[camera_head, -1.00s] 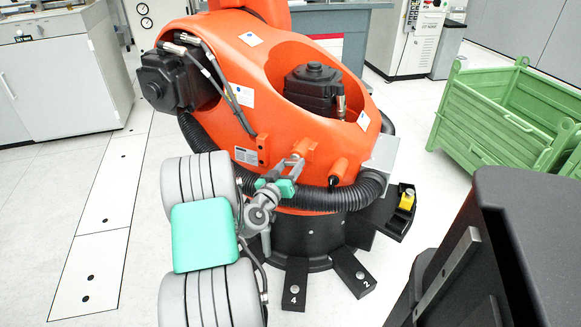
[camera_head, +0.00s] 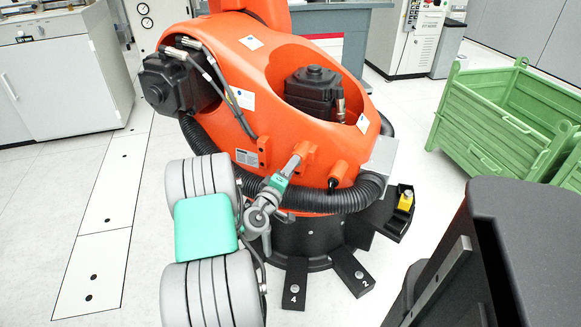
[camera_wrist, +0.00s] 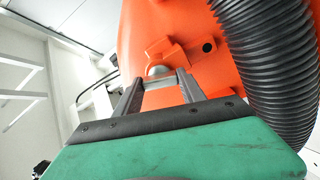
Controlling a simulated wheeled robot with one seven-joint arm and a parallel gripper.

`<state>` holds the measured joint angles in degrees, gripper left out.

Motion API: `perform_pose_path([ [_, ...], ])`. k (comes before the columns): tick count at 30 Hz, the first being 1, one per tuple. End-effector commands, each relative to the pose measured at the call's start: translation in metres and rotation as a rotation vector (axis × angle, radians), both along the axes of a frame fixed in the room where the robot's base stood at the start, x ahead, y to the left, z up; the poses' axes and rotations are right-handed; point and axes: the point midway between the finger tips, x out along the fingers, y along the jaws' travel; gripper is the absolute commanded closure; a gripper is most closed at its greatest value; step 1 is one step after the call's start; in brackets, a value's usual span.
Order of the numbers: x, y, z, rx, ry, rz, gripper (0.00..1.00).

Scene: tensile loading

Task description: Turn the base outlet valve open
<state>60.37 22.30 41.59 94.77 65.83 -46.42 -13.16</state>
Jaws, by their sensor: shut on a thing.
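The base outlet valve shows as a small silver rounded part (camera_wrist: 160,71) against an orange block on the big orange machine (camera_head: 265,60). In the wrist view my gripper (camera_wrist: 158,80) has one grey finger on each side of it, and the jaws are closed on it. In the head view my gripper (camera_head: 294,163) reaches up from its green body to the orange block (camera_head: 305,153) on the machine's lower front. The fingers hide most of the valve there, so its turn angle cannot be read.
A black ribbed hose (camera_head: 330,197) runs just below my gripper and fills the right of the wrist view (camera_wrist: 262,60). A black tray with a yellow item (camera_head: 405,201) sits at the machine's base. Green crates (camera_head: 500,115) stand at right. The floor at left is clear.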

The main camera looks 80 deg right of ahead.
Motion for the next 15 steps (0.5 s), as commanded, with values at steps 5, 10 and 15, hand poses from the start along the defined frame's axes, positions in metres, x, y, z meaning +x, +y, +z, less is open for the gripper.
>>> perform_pose_path([
  [5,-0.0034,0.0014,-0.0026,0.025,0.107,-0.007,0.93],
  [10,-0.0034,0.0013,-0.0028,0.036,0.171,-0.007,0.93],
  [15,-0.0035,0.0013,-0.0029,0.041,0.203,-0.007,0.93],
])
